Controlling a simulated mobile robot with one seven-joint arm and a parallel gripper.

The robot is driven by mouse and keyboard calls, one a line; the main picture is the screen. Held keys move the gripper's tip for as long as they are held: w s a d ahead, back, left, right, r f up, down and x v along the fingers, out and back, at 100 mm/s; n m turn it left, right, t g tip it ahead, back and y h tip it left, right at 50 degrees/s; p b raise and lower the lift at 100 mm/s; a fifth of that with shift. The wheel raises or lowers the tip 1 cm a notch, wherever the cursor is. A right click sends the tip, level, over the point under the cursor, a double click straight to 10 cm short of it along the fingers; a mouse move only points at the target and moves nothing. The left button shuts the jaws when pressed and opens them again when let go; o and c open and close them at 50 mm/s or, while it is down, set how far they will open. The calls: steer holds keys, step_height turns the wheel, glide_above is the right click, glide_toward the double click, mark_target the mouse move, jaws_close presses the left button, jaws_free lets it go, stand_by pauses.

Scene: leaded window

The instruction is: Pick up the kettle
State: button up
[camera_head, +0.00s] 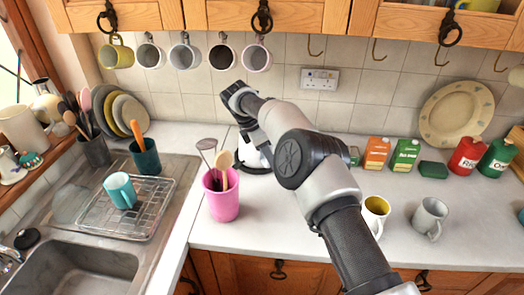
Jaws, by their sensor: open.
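A white kettle (249,157) with dark parts stands on the worktop near the tiled wall, mostly hidden behind my arm. The end of my arm with my gripper (238,98) is above the kettle and slightly to its left in the picture. The gripper is open. The fingers are small and partly hidden, so I cannot tell how far they are from the kettle or its handle.
A pink pot (222,202) of utensils stands close in front and left of the kettle. An orange box (376,153), a green box (404,155) and two mugs (430,218) are to the right. Mugs (186,55) hang above. The sink (80,280) is at left.

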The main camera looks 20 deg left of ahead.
jaws_close()
steer(key=shift+w+a+r, duration=0.1)
steer(key=shift+w+r, duration=0.05)
steer(key=shift+r, duration=0.05)
stand_by(1.1)
